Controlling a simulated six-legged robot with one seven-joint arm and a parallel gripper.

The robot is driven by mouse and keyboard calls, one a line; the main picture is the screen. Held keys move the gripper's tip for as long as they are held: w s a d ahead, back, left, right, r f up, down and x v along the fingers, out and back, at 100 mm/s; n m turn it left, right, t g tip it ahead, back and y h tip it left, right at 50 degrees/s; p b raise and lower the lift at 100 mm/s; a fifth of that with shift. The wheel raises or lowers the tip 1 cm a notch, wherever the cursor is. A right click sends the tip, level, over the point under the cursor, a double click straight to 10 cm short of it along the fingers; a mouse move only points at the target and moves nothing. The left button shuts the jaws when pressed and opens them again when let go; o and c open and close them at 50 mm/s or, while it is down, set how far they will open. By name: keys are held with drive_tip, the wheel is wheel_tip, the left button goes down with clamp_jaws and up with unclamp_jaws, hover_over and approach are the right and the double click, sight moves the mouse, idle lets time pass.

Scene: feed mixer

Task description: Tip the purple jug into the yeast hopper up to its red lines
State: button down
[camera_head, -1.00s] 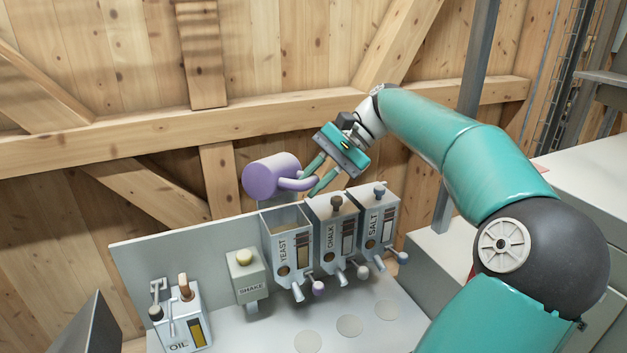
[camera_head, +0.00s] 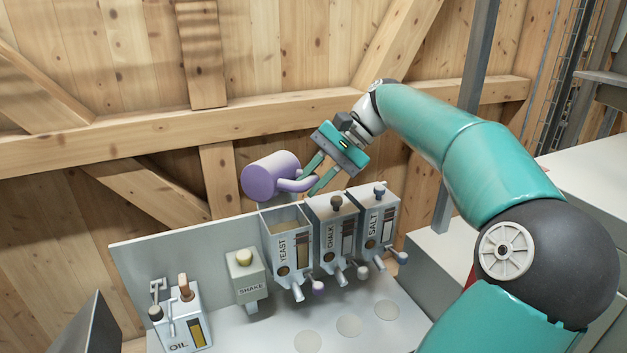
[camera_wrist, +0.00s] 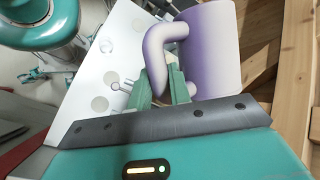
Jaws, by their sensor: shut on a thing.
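The purple jug (camera_head: 268,177) is tipped on its side in the air, above and slightly left of the yeast hopper. My gripper (camera_head: 311,174) is shut on its handle, which also shows between the fingers in the wrist view (camera_wrist: 160,62). The jug body (camera_wrist: 212,45) is at the upper right there. The yeast hopper (camera_head: 283,259) has an open top, with tan stuff visible inside. Its front has a level window (camera_head: 303,246) with brown below; its red lines are too small to make out. No stream from the jug is visible.
The chalk hopper (camera_head: 335,240) and salt hopper (camera_head: 377,228) stand to the right, both with knobbed lids. A shake box (camera_head: 247,279) and an oil unit (camera_head: 181,318) are to the left. A grey back panel (camera_head: 180,256) stands behind. The wooden wall is close behind the jug.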

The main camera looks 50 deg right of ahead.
sight(308, 180)
drive_tip(key=shift+s+a+r+n+t+h, duration=0.1)
drive_tip(key=shift+a+r+n+h, duration=0.2)
drive_tip(key=shift+h, duration=0.45)
drive_tip(key=shift+s+a+r+n+t+h, duration=0.15)
drive_tip(key=shift+a+r+h, duration=0.15)
drive_tip(key=shift+h, duration=0.5)
drive_tip(key=shift+a+r+n+t+h, duration=0.1)
drive_tip(key=shift+a+r+n+h, duration=0.25)
drive_tip(key=shift+h, duration=0.4)
drive_tip(key=shift+a+r+h, duration=0.15)
drive_tip(key=shift+r+h, duration=0.2)
drive_tip(key=shift+h, duration=0.25)
drive_tip(key=shift+w, duration=0.1)
drive_tip(key=shift+s+a+r+n+t+h, duration=0.15)
drive_tip(key=shift+r+n+t+h, duration=0.1)
drive_tip(key=shift+h, duration=0.35)
drive_tip(key=shift+s+a+r+n+t+h, duration=0.1)
drive_tip(key=shift+r+n+h, duration=0.15)
drive_tip(key=shift+h, duration=0.35)
drive_tip(key=r+h, duration=0.1)
drive_tip(key=h, duration=0.1)
drive_tip(key=n+t+h, duration=0.1)
drive_tip(key=h, duration=0.1)
drive_tip(key=shift+a+r, duration=0.15)
drive_tip(key=shift+r, duration=0.25)
drive_tip(key=shift+w, duration=0.1)
